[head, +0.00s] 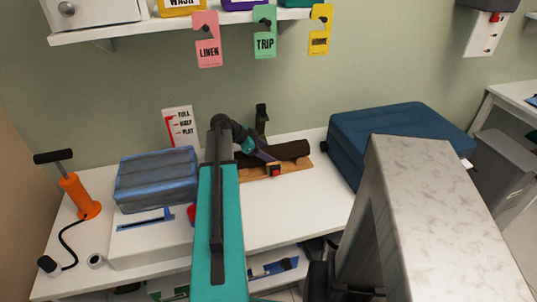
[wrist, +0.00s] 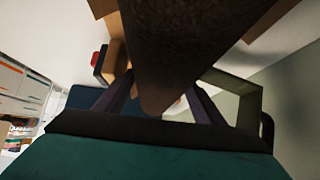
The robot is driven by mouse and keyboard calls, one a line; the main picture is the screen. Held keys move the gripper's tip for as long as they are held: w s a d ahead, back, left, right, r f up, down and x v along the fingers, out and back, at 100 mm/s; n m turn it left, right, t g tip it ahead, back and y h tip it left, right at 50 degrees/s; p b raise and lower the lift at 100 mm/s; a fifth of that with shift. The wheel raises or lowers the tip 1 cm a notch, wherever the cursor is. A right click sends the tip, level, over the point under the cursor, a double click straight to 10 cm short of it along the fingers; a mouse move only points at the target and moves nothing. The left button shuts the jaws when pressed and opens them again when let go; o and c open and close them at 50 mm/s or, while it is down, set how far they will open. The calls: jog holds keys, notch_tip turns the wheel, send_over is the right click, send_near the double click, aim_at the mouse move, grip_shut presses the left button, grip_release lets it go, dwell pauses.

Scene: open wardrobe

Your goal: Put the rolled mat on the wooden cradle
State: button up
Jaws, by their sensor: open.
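The rolled mat (head: 290,150) is a dark brown roll lying lengthwise over the wooden cradle (head: 302,164), against the back wall on the white surface. The cradle is a light brown wooden base with a red piece on its front. It looks as if the mat rests on the cradle, but the contact is partly hidden. My gripper (head: 268,157) is open at the left end of the mat. In the wrist view the mat (wrist: 190,40) fills the top centre and its end reaches between my spread fingers (wrist: 160,88). Tan wood of the cradle (wrist: 116,48) shows beside it.
A large blue case (head: 385,130) stands to the right. A blue packed bag (head: 157,178) and an orange pump (head: 78,195) stand to the left. Hanging tags (head: 264,35) hang from the shelf above. Bare white surface (head: 285,208) lies in front of the cradle.

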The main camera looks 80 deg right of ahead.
jog(key=shift+r, duration=0.15)
jog(key=shift+r+p, duration=0.15)
jog(key=shift+p, duration=0.15)
jog(key=shift+b+v, duration=0.5)
jog(key=shift+v, duration=3.25)
